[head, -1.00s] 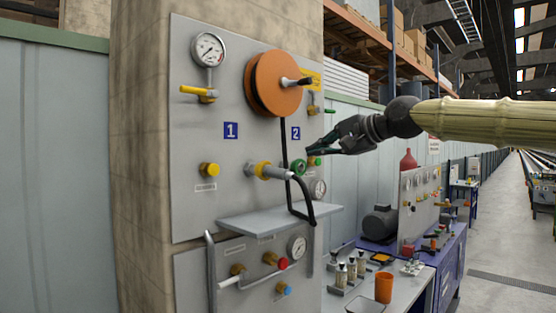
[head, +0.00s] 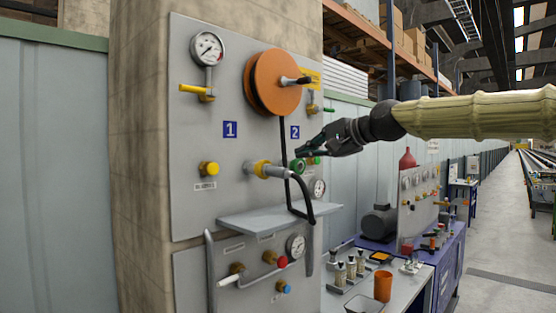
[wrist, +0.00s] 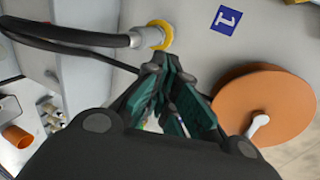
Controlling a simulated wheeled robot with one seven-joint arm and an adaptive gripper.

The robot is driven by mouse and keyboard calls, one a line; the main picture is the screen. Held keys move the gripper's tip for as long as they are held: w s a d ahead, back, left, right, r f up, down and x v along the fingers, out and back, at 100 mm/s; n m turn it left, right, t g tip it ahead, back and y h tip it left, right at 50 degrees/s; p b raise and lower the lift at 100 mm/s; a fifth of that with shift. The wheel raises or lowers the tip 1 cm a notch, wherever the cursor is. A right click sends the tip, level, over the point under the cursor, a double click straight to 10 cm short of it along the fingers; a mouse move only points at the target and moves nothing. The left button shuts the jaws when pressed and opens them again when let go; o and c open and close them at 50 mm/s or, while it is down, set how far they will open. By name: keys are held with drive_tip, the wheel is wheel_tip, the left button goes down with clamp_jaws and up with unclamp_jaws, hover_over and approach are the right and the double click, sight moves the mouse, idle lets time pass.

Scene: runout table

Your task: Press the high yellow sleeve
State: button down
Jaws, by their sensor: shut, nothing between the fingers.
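A yellow sleeve (head: 262,169) rings the grey hose coupling on the upper panel, below and between the blue 1 and 2 plates. It also shows in the wrist view (wrist: 165,34), at the top, beyond my fingertips. A second yellow fitting (head: 209,168) sits to its left below the 1 plate. My gripper (head: 301,152) is shut and empty, right of and slightly above the sleeve in the head view. In the wrist view its green-padded fingers (wrist: 168,62) point toward the coupling and are apart from the sleeve.
A black hose (head: 307,195) bends down from the coupling (head: 280,172). An orange reel (head: 273,83) stands out above my gripper. A green fitting (head: 298,165) lies just below my fingertips in the head view. A grey shelf (head: 275,217) juts out below.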

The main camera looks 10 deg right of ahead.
sight(269, 161)
drive_tip(key=r+p+x, duration=0.1)
drive_tip(key=x, duration=1)
drive_tip(key=shift+r+p, duration=0.15)
drive_tip(key=shift+p, duration=0.15)
drive_tip(key=shift+a, duration=0.1)
drive_tip(key=shift+w+a, duration=0.1)
